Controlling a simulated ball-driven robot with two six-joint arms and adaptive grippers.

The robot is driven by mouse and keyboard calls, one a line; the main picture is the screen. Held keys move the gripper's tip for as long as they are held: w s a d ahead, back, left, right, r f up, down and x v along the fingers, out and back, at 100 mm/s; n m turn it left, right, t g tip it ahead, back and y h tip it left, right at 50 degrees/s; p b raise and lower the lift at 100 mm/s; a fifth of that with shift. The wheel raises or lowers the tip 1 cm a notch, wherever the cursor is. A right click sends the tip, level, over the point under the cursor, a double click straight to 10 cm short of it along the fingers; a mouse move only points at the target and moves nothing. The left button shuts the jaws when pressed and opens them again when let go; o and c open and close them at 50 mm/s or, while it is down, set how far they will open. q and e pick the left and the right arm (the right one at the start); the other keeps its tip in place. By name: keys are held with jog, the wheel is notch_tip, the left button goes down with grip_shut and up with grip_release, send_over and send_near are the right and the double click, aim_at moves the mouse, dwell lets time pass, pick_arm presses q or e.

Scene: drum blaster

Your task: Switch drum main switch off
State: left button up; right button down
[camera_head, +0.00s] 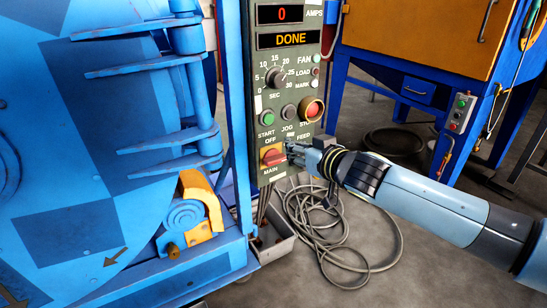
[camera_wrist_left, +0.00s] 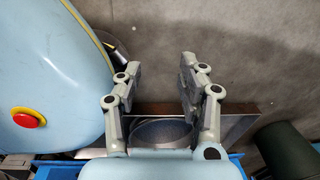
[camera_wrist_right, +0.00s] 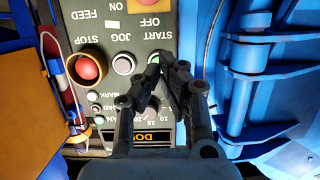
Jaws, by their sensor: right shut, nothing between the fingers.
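The main switch (camera_head: 273,156) is a red handle on a yellow plate, low on the green control panel (camera_head: 264,120). Its handle lies roughly level, slightly tilted, below the OFF label and above MAIN. My right gripper (camera_head: 291,150) is shut and empty, just right of the handle; I cannot tell whether it touches. In the right wrist view the panel appears upside down, the right gripper (camera_wrist_right: 165,70) covers part of it, and only the yellow plate's edge (camera_wrist_right: 148,5) shows at the top. My left gripper (camera_wrist_left: 157,78) is open and empty in the left wrist view.
Above the switch are a green start button (camera_head: 268,115), a jog button (camera_head: 289,111), a red stop button (camera_head: 312,108) and a timer knob (camera_head: 275,77). The display (camera_head: 289,39) reads DONE. A blue drum door (camera_head: 80,170) stands left. A coiled hose (camera_head: 335,235) lies on the floor.

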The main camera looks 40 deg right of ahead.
pick_arm(q)
jog(key=shift+s+d, duration=0.15)
jog(key=shift+s, duration=0.25)
pick_arm(e)
jog(key=shift+w, duration=0.1)
pick_arm(q)
jog(key=shift+d, duration=0.1)
pick_arm(e)
jog(key=b, duration=0.3)
send_over(275, 160)
jog(key=f, duration=0.2)
jog(key=a+f, duration=0.1)
jog(key=shift+s, duration=0.4)
notch_tip(275, 160, down, 2)
jog(key=shift+w+f+b, duration=0.15)
jog(key=shift+f+b, duration=0.1)
jog(key=shift+b, duration=0.35)
pick_arm(q)
jog(key=shift+w+a+f, duration=0.4)
jog(key=shift+w+f, duration=0.2)
jog(key=shift+f, duration=0.25)
jog(key=shift+w+a+f, duration=0.4)
jog(key=shift+w+f, duration=0.2)
jog(key=shift+f, duration=0.25)
pick_arm(e)
jog(key=shift+f, duration=0.55)
